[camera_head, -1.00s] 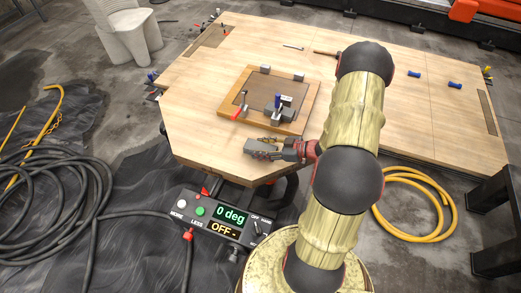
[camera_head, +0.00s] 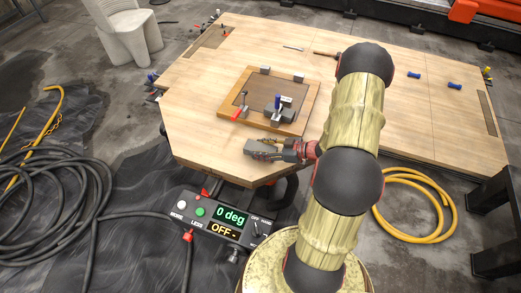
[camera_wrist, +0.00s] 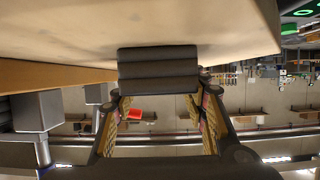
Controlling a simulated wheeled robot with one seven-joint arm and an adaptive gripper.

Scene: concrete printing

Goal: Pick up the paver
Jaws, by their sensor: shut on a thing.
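The paver (camera_head: 262,149) is a small grey block near the front edge of the wooden table (camera_head: 205,125), in front of the framed board. In the wrist view the paver (camera_wrist: 158,68) is a dark grey ribbed block between my fingertips, close against the pale tabletop. My gripper (camera_head: 281,150) comes in from the right, low over the table, and is shut on the paver. The wrist view shows my gripper's fingers (camera_wrist: 159,95) on both sides of it. I cannot tell whether the paver is clear of the tabletop.
Behind the paver is a wooden frame (camera_head: 227,104) around a brown board, with clamps (camera_head: 282,110) and metal blocks. A control box (camera_head: 216,219) reading "0 deg" and "OFF" is below the table edge. Blue-handled tools (camera_head: 414,74) lie far right. The table's right half is mostly clear.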

